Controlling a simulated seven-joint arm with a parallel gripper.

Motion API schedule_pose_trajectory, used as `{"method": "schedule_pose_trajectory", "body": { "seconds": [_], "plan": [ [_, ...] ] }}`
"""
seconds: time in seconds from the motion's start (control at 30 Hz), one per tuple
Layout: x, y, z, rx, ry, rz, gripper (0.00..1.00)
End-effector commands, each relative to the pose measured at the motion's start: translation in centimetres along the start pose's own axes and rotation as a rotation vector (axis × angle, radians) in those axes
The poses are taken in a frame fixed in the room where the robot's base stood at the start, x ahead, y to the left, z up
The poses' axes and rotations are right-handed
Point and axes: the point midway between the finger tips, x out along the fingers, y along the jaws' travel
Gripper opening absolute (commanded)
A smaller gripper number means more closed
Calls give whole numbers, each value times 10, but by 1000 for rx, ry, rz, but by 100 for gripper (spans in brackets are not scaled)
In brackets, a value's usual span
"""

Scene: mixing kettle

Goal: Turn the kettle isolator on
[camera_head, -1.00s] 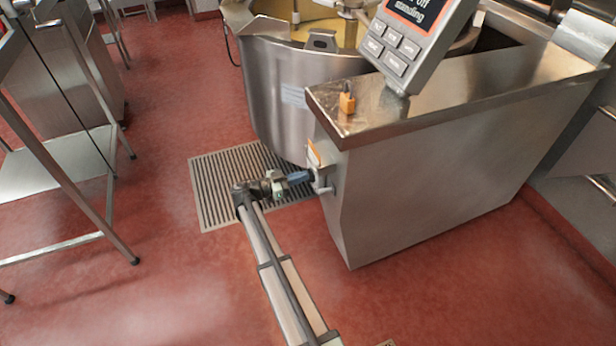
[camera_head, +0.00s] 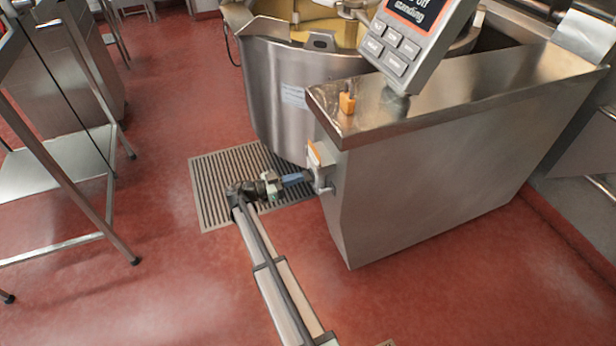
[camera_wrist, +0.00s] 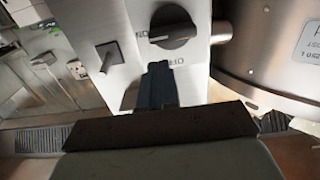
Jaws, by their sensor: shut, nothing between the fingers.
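The isolator is a light grey box (camera_head: 322,164) on the end face of the steel console. In the wrist view its black rotary knob (camera_wrist: 172,27) sits on a pale plate, with "ON" lettering at its left and "OFF" lettering below it. The knob's grip bar lies roughly crosswise in that view. My gripper (camera_wrist: 158,72) is shut and empty, its dark fingertips just below the knob and over part of the plate. I cannot tell whether they touch the knob. In the head view my gripper (camera_head: 307,177) reaches the box from the left.
The steel kettle (camera_head: 290,90) stands behind the isolator, above a floor grate (camera_head: 215,185). An orange padlock (camera_head: 347,103) is on the console top (camera_head: 430,100), below a tilted control panel (camera_head: 405,40). A lever-like switch (camera_wrist: 108,55) shows left of the knob.

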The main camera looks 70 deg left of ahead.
Motion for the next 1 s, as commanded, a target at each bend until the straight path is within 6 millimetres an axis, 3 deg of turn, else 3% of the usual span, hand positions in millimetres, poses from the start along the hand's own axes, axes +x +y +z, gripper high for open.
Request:
{"method": "schedule_pose_trajectory", "body": {
  "seconds": [0.57, 1.0],
  "plan": [
    [-23, 0, 0, 0, 0, -1, 0],
    [-58, 0, 0, 0, 0, -1, 0]
  ]
}}
